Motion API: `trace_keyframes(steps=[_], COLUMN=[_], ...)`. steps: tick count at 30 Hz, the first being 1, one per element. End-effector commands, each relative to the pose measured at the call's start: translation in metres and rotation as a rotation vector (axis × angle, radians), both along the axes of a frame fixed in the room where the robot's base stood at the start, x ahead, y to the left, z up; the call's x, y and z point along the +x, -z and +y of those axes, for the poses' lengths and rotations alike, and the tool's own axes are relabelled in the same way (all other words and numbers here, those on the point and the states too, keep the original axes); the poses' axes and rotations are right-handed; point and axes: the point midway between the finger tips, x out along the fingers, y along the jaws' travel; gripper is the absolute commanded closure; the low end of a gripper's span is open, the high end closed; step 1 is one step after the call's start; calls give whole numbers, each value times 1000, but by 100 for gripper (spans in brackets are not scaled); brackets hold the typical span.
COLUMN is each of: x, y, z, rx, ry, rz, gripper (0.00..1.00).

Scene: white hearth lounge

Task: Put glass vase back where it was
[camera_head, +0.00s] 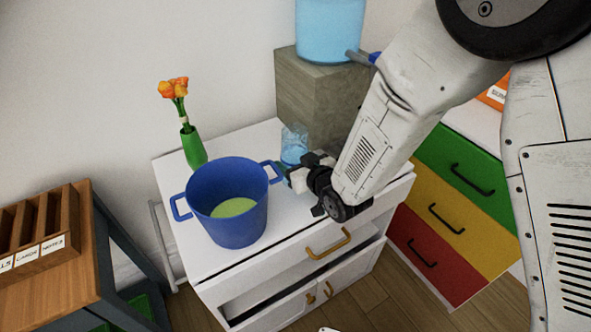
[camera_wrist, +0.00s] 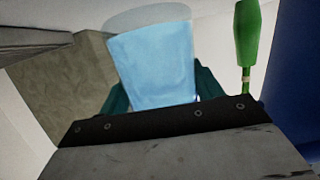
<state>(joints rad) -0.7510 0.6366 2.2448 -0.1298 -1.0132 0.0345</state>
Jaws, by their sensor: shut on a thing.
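The glass vase (camera_head: 294,145) is clear with light blue contents and is at the back of the white cabinet top, in front of the grey block. My gripper (camera_head: 286,168) reaches it from the front right, low over the cabinet top. In the wrist view the vase (camera_wrist: 152,62) is between the two green fingers of my gripper (camera_wrist: 160,92), which is shut on it. The vase looks close to upright in the head view. Its base is partly hidden by my gripper, so I cannot tell whether it touches the top.
A blue pot (camera_head: 232,222) with green contents stands on the white cabinet (camera_head: 262,135) to the left. A green vase (camera_head: 194,150) with orange flowers stands behind it. A grey block (camera_head: 310,100) bearing a blue container (camera_head: 328,30) rises close behind the glass vase.

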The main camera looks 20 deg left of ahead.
Motion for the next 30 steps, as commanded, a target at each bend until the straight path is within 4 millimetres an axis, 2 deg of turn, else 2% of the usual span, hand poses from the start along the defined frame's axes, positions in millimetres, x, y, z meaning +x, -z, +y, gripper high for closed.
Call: trace_keyframes(steps=[3, 6, 18, 19, 21, 30], x=[0, 0, 0, 0, 0, 0], y=[18, 27, 31, 32, 32, 30], z=[0, 0, 0, 0, 0, 0], rx=[0, 0, 1, -1, -1, -1], ry=[0, 0, 1, 1, 1, 1], rz=[0, 0, -1, 0, 0, 0], gripper=[86, 86, 86, 29, 13, 13])
